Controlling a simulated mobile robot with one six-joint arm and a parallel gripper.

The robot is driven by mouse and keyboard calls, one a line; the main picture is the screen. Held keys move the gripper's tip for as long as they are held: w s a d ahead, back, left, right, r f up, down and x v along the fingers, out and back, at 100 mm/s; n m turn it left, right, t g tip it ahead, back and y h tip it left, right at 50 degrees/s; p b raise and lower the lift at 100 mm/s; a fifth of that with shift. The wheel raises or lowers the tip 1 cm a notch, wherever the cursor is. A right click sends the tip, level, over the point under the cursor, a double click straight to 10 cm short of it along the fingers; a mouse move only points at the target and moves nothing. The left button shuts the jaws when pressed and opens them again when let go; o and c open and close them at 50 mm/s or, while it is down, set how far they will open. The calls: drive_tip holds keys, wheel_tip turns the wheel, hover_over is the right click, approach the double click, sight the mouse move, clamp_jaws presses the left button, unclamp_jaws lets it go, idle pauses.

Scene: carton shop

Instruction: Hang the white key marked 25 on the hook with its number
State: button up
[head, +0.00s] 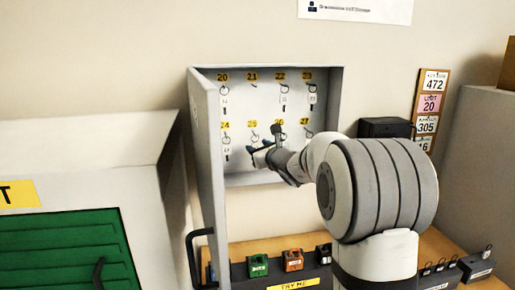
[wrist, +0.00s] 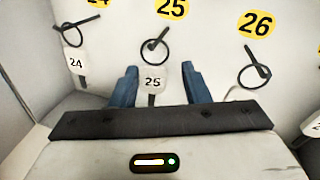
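The white key tag marked 25 (wrist: 153,78) hangs below its ring in the wrist view. The ring looks to be around the hook (wrist: 161,35) under the yellow 25 label (wrist: 171,8). My gripper (wrist: 160,85) has its two blue fingers apart, one on each side of the tag, with a clear gap on the right. In the head view my gripper (head: 261,148) is in front of the cabinet's lower row, below the 25 label (head: 252,124). The tag cannot be made out there.
Key 24 (wrist: 74,61) hangs to the left. A ring (wrist: 255,75) is on the hook under 26; any tag there is hidden. The cabinet door (head: 208,170) stands open at left.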

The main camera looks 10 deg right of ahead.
drive_tip(key=shift+o, duration=0.7)
drive_tip(key=shift+s, duration=0.1)
drive_tip(key=shift+s+d, duration=0.1)
drive_tip(key=shift+s, duration=0.1)
drive_tip(key=f+b+v, duration=0.1)
drive_tip(key=b+v, duration=0.2)
drive_tip(key=v, duration=0.4)
drive_tip(key=s+a+f+n+g+y, duration=0.2)
drive_tip(key=s+a+f+n+g, duration=0.15)
drive_tip(key=s+a+n, duration=0.4)
drive_tip(key=s+a+f+n+g+y, duration=0.25)
drive_tip(key=s+a+n+g, duration=0.2)
drive_tip(key=s+n, duration=0.55)
drive_tip(key=s+d+f+n+g+h, duration=0.1)
drive_tip(key=s+d+f+n+h, duration=0.2)
drive_tip(key=s, duration=0.3)
drive_tip(key=s+d+f+n+g+h, duration=0.2)
drive_tip(key=s+f+n, duration=0.2)
drive_tip(key=s+n, duration=0.2)
drive_tip(key=s+d+f+n+g+h, duration=0.2)
drive_tip(key=s+d+f+n+h, duration=0.1)
drive_tip(key=s, duration=0.4)
drive_tip(key=shift+s+d+f+n+h, duration=0.25)
drive_tip(key=shift+d+f+n+h, duration=0.1)
drive_tip(key=shift+f+n, duration=0.4)
